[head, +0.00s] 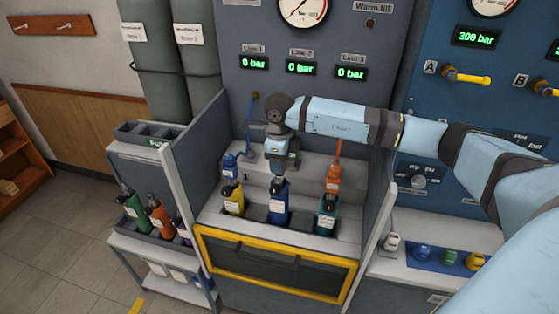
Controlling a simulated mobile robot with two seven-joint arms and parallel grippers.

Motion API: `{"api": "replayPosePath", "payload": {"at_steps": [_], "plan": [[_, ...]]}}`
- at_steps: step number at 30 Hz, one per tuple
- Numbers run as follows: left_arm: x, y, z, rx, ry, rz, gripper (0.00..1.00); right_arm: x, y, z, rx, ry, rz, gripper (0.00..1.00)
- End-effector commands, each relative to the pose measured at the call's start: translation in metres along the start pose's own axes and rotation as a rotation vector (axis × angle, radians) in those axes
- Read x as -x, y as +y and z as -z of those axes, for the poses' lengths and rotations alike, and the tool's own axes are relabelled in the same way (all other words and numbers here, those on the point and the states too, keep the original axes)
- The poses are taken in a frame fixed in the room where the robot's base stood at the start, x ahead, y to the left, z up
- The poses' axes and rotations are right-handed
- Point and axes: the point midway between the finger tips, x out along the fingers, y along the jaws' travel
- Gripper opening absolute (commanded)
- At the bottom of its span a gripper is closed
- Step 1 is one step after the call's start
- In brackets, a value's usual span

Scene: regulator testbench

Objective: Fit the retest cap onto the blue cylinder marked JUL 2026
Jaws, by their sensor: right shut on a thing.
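A blue cylinder (279,211) with a white label and dark top stands upright in the middle slot of the bench, between a yellow cylinder (233,200) and a teal cylinder (326,216). The label text is too small to read. My right gripper (281,174) points down directly over the blue cylinder and appears shut on its dark top; the contact is partly hidden. Small blue (423,252), green (449,257) and yellow (475,261) pieces sit on a blue mat at right. I cannot tell whether any is the retest cap. My left gripper is not in view.
A blue connector (230,162) and an orange connector (333,177) stand behind the cylinders. Side walls and a yellow-framed front door (276,268) bound the bench. A cart (164,262) at left holds more cylinders. A small pale piece (391,242) stands on the right shelf.

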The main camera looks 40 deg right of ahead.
Motion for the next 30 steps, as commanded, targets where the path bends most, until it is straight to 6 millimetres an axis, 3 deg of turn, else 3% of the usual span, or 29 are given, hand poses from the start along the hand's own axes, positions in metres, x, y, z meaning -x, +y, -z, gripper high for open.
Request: {"api": "replayPosePath", "payload": {"at_steps": [28,29,30], "plan": [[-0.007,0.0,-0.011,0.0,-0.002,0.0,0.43,-0.016,0.0,0.0,0.0,0.0,0.0,0.19],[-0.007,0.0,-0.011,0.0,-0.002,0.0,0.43,-0.016,0.0,0.0,0.0,0.0,0.0,0.45],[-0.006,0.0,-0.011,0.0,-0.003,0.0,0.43,-0.015,0.0,0.0,0.0,0.0,0.0,0.54]]}}
